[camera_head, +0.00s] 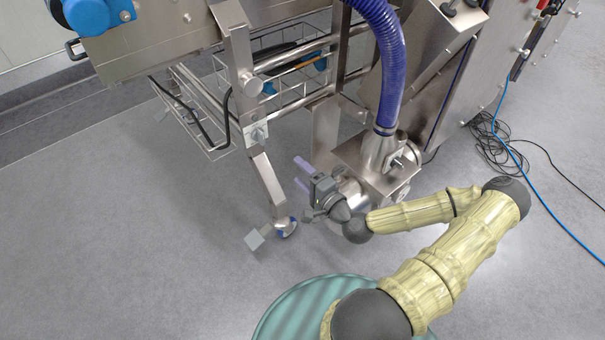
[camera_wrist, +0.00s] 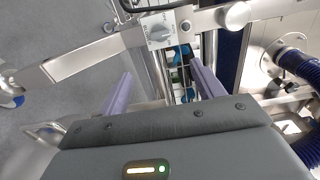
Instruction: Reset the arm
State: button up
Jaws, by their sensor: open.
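My gripper (camera_head: 303,174) is open and empty, with its two purple fingers pointing left toward the leg of the conveyor frame in the head view. The gripper also shows in the wrist view (camera_wrist: 160,90), with its fingers apart and nothing between them. My arm reaches in from the lower right, bent, with the gripper low beside the machine. A steel frame leg (camera_head: 265,185) with a round foot stands left of the gripper. I cannot tell whether anything touches the gripper.
A blue ribbed hose (camera_head: 385,60) runs down to a steel fitting just above my gripper. Wire baskets (camera_head: 275,75) hang in the frame behind. Black cables (camera_head: 490,130) and a blue cable (camera_head: 545,200) lie on the floor at right. The floor at left is clear.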

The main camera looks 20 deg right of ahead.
jog(key=s+a+f+n+g+p, duration=0.2)
jog(key=s+a+f+n+g, duration=0.4)
jog(key=n+g, duration=0.55)
jog(key=s+r+n+g+h+p, duration=0.1)
jog(key=s+r+h+p, duration=0.1)
jog(key=r+p, duration=1.8)
jog(key=s+r+n+g+h+p, duration=0.2)
jog(key=s+r+p, duration=0.3)
jog(key=r+p, duration=1.4)
notch_tip(320, 180, up, 19)
jog(key=shift+d+f+h+p, duration=0.1)
jog(key=shift+d+h+p, duration=0.2)
jog(key=shift+h, duration=0.5)
